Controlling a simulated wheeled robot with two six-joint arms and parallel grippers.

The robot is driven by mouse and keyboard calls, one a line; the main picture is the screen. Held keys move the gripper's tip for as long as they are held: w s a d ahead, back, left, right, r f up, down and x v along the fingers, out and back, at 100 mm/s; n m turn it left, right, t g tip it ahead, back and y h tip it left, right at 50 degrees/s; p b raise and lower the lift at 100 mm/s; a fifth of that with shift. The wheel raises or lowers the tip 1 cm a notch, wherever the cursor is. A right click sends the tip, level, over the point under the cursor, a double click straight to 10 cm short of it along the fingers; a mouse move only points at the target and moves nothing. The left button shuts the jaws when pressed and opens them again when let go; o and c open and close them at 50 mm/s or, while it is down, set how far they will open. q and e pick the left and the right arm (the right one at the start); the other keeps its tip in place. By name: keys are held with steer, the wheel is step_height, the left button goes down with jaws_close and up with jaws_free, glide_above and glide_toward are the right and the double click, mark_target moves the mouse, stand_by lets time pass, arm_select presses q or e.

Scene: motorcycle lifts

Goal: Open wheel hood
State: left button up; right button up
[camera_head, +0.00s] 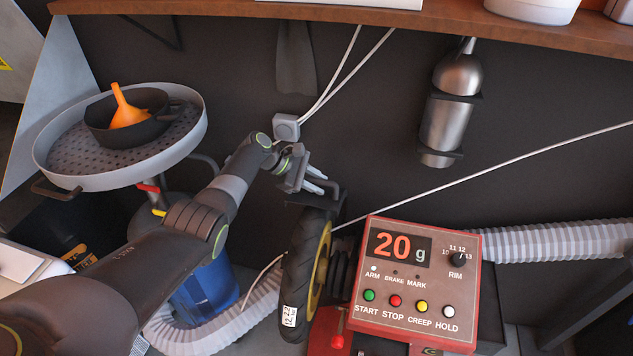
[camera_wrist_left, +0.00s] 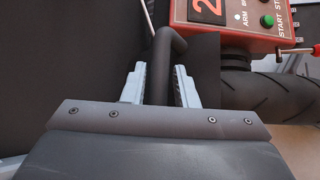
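The wheel balancer has a red control box (camera_head: 415,275) reading 20 g. A black tyre (camera_head: 300,262) with a yellow rim stands at its left side. A dark hood part (camera_head: 327,204) sits at the top of the tyre, just below my left gripper (camera_head: 316,181). In the left wrist view, a dark bent bar (camera_wrist_left: 162,62) runs between the two fingers of my left gripper (camera_wrist_left: 160,82). The fingers are apart, one on each side of the bar, and I see no clear grip on it. My right gripper is not in view.
A round grey tray (camera_head: 60,165) with a dark bowl and an orange funnel (camera_head: 127,110) stands at the left over a blue drum (camera_head: 205,295). A metal cylinder (camera_head: 447,120) hangs on the dark wall. A ribbed hose (camera_head: 555,242) runs right of the control box.

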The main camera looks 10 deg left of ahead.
arm_select(q)
steer(key=shift+o, duration=1)
steer(key=shift+r, duration=0.1)
steer(key=shift+a+r, duration=0.2)
steer(key=shift+a, duration=0.1)
steer(key=b+v, duration=0.1)
steer(key=v, duration=1.5)
steer(key=shift+s+a, duration=0.25)
steer(key=shift+s, duration=0.05)
